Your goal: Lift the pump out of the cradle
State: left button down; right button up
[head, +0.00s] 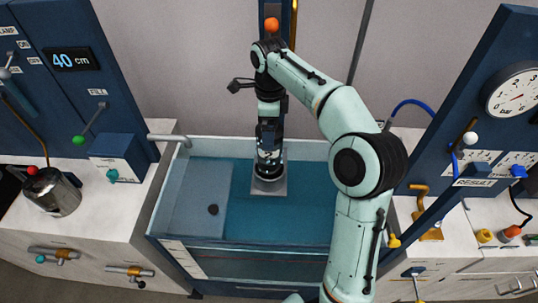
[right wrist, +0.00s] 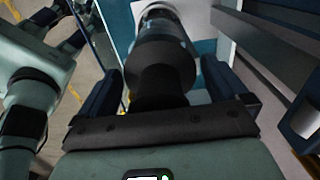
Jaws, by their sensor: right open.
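The pump (head: 268,171) stands upright as a dark and metallic cylinder in the tank. Its cradle (head: 281,189) shows as a grey square base on the tank floor. My right gripper (head: 268,143) points straight down at the pump's top. In the right wrist view the pump (right wrist: 162,50) has a clear or shiny body and a dark end. It lies between the two spread fingers of my right gripper (right wrist: 159,75). Small gaps show beside it, so the gripper is open around it. My left gripper is not in view.
The tank (head: 256,148) has blue water or floor and raised walls around the pump. A metal kettle-like pot (head: 55,193) stands on the left counter. A panel with a gauge (head: 513,89) rises at the right. A display (head: 73,60) reads 40 cm.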

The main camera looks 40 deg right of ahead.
jog(key=shift+f, duration=0.55)
grip_shut()
jog(key=shift+r, duration=0.2)
